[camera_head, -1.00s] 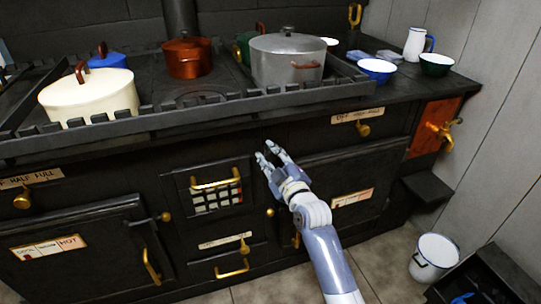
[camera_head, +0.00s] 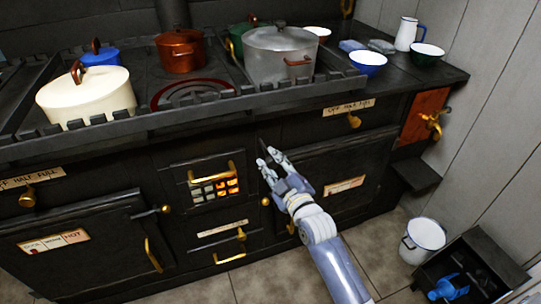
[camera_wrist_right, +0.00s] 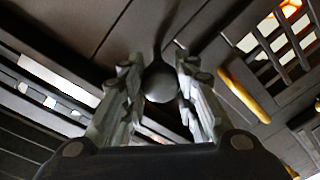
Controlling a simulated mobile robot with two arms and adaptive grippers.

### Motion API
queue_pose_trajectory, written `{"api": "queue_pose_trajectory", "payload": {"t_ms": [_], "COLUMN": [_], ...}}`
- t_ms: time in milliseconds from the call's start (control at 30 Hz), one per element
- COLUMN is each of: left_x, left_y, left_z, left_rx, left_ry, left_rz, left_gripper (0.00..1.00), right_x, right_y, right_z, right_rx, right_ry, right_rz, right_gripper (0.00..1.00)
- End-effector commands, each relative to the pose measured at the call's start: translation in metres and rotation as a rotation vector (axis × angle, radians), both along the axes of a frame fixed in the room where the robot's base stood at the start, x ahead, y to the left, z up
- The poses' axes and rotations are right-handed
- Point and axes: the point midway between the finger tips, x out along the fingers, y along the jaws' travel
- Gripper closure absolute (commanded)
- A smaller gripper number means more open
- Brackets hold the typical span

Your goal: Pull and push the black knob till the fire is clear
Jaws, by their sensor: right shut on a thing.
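The black knob (camera_wrist_right: 160,84) is a dark round ball on a thin rod in the right wrist view. It sits between the fingers of my right gripper (camera_wrist_right: 160,95), which is shut on it. In the head view my right gripper (camera_head: 269,165) is at the stove front, just right of the fire grate; the knob is hard to make out there. Behind the grate, the fire (camera_head: 228,187) glows orange in the right part, while the left openings look pale grey. My left gripper is not in view.
The black stove carries a cream pot (camera_head: 85,98), a copper pot (camera_head: 183,52) and a grey pot (camera_head: 280,55). A hob ring (camera_head: 195,93) glows dull red. Brass handles stick out along the front. A white bucket (camera_head: 424,238) and a dark crate (camera_head: 478,256) stand on the floor at right.

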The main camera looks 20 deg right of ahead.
Motion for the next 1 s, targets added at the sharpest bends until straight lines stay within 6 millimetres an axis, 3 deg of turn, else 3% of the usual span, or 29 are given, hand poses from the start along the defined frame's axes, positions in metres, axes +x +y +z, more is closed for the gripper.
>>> {"api": "queue_pose_trajectory", "payload": {"t_ms": [400, 433, 500, 867, 1000], "left_x": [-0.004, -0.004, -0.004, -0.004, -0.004], "left_y": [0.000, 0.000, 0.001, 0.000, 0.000], "left_z": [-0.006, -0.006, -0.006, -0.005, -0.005], "left_rx": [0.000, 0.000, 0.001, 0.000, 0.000], "left_ry": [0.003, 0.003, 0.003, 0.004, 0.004], "left_rz": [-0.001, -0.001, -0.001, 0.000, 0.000], "left_gripper": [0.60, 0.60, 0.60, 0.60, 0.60], "right_x": [-0.003, -0.003, -0.003, -0.004, -0.015], "right_y": [0.001, 0.001, 0.001, 0.000, -0.001], "right_z": [-0.002, -0.002, -0.001, 0.000, -0.001], "right_rx": [0.001, 0.001, 0.001, 0.001, 0.000], "right_ry": [0.003, 0.003, 0.003, 0.001, 0.001], "right_rz": [0.001, 0.001, 0.001, 0.001, 0.000], "right_gripper": [1.00, 0.68, 0.52, 0.51, 0.51]}}
